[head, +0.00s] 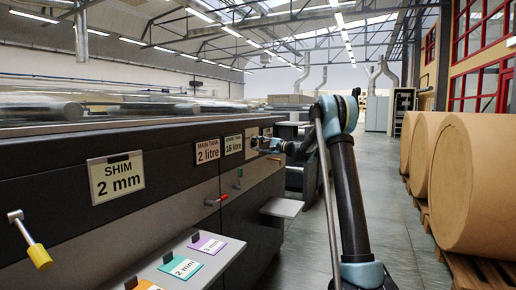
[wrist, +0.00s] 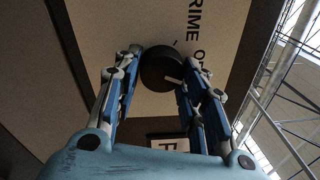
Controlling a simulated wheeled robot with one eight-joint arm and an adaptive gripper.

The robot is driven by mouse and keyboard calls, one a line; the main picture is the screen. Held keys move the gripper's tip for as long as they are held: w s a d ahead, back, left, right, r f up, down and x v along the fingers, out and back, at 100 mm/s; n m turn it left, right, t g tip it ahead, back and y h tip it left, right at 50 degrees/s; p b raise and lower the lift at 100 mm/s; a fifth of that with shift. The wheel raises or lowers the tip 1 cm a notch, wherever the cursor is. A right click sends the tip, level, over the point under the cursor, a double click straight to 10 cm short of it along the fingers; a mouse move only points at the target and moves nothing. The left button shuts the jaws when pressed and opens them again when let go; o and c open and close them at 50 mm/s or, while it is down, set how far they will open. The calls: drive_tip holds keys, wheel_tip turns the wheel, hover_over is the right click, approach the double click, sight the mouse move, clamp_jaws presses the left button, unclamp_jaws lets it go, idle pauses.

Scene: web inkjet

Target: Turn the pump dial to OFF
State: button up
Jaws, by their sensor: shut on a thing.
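In the wrist view, the pump dial (wrist: 158,66) is a dark round knob on a pale panel plate (wrist: 110,30). My gripper (wrist: 158,82) has its blue-and-grey fingers on both sides of the dial and is shut on it. Lettering beside the dial reads PRIME, with a partly hidden word starting with O. The right finger covers part of that word, and I cannot tell clearly where the dial points. In the head view, my gripper (head: 262,143) is at the far end of the machine front, against the plate, and the dial is hidden there.
The long dark machine (head: 150,165) fills the left side, with signs for shim, main tank and another tank. A yellow-handled lever (head: 38,256) and a shelf with coloured cards (head: 183,266) stick out from it. Large brown rolls (head: 475,185) stand right. The aisle floor between is open.

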drive_tip(key=n, duration=0.5)
drive_tip(key=shift+s+y, duration=0.1)
drive_tip(key=shift+y, duration=0.2)
drive_tip(key=shift+n, duration=0.3)
drive_tip(key=shift+a, duration=0.1)
drive_tip(key=o, duration=1.1)
drive_tip(key=shift+f, duration=0.15)
drive_tip(key=shift+c, duration=0.2)
drive_tip(key=shift+s+d, duration=0.1)
drive_tip(key=shift+d, duration=0.55)
drive_tip(key=v, duration=1)
drive_tip(key=shift+d, duration=0.35)
